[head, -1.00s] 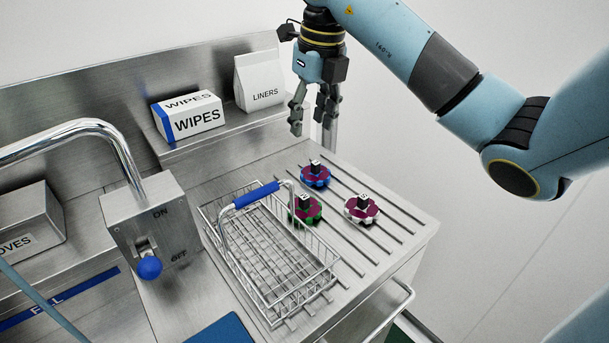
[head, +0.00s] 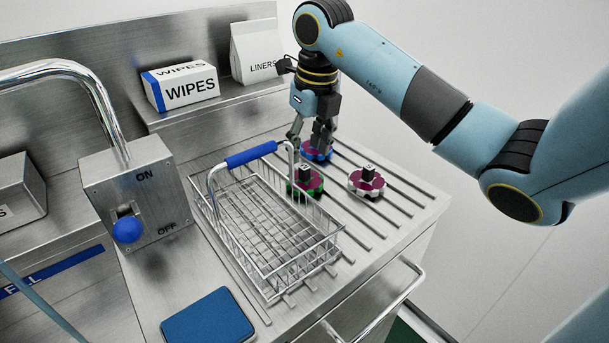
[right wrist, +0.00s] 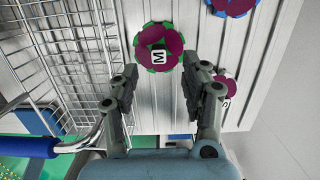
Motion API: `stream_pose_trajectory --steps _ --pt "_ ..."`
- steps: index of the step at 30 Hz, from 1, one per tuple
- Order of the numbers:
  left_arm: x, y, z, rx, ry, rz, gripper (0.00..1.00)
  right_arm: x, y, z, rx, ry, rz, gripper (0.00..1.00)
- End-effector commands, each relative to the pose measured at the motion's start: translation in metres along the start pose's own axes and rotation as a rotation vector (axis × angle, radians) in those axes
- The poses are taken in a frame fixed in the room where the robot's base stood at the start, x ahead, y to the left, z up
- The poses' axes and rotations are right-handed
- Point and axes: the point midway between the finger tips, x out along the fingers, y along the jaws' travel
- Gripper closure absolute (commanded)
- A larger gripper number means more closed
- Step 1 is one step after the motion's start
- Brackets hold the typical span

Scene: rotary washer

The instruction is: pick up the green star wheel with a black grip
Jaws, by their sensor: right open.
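The green star wheel (head: 310,185) has a purple face and a black grip (head: 304,171) on top, and sits on the ribbed drainboard right of the wire basket. My right gripper (head: 307,146) is open and empty above the drainboard, pointing down, just behind the green wheel in the head view. In the right wrist view, the green wheel (right wrist: 150,38) lies ahead of the spread fingertips (right wrist: 160,70), roughly centred between them. The grip's top shows a white label marked M. My left gripper is not in view.
A blue-edged wheel (head: 326,152) sits behind the green one, partly hidden by my right fingers. A white-edged wheel (head: 367,187) sits to its right. The wire basket (head: 270,235) with its raised blue handle (head: 251,155) stands close on the left. The drainboard's right front is clear.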

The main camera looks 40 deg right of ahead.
Motion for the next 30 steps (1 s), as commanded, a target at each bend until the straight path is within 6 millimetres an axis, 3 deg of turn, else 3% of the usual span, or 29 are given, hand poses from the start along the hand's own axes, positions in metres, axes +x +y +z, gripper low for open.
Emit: stream_pose_trajectory --steps 12,20,30 --pt "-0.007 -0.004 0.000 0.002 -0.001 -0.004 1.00 0.052 0.002 -0.001 0.000 0.002 0.000 0.54" --pt "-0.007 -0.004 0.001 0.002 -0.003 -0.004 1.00 0.056 0.002 -0.001 -0.001 0.000 -0.001 0.54" --pt "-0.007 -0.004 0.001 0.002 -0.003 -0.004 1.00 0.055 0.002 -0.001 -0.001 0.000 -0.001 0.97"
